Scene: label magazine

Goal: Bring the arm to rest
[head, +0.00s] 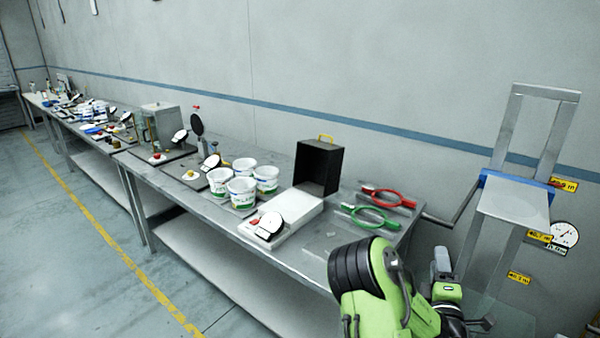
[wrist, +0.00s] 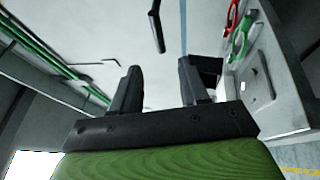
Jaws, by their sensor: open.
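My green and black arm (head: 375,285) is folded at the lower right of the head view, in front of the near end of the workbench. My gripper shows in the wrist view (wrist: 160,92), its two dark fingers apart with nothing between them. It touches nothing that I can see. In the head view the fingers cannot be made out clearly.
The long metal workbench (head: 300,262) carries white tubs (head: 242,192), a black open box (head: 319,166), and red (head: 385,196) and green (head: 372,217) handled tools. A metal frame with a blue bar (head: 515,190) stands at the right. The floor (head: 70,260) at left is clear.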

